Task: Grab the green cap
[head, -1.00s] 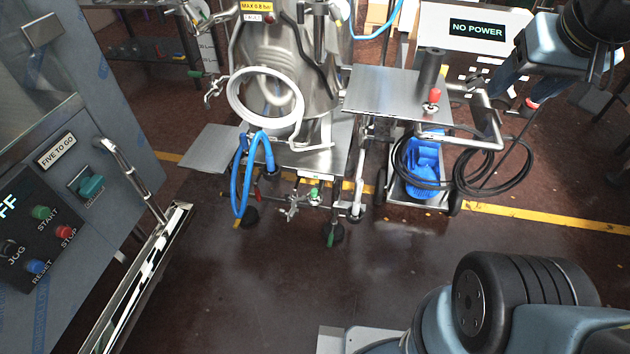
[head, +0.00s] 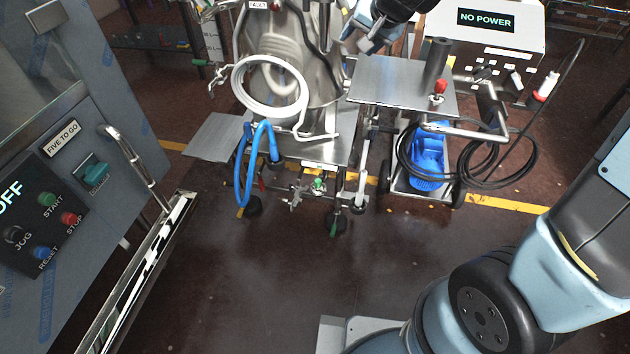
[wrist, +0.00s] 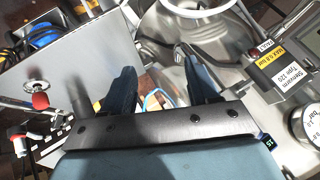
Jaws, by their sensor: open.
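A small green part (head: 319,184), possibly the green cap, shows at the valve fittings low under the steel tank (head: 325,75). A green lever (head: 333,229) hangs below it near the floor. I cannot tell for sure which is the cap. My gripper (head: 356,36) is high at the top of the head view, beside the tank and above the steel-topped cart. In the wrist view my gripper (wrist: 165,82) is open, with nothing between its two dark fingers. No green cap is clear in the wrist view.
The cart (head: 395,86) carries a dark post and a red knob (head: 440,86). A blue hose (head: 243,175) loops below the tank's white ring (head: 268,88). A control cabinet (head: 75,140) stands left. Black cable coils lie right. The front floor is clear.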

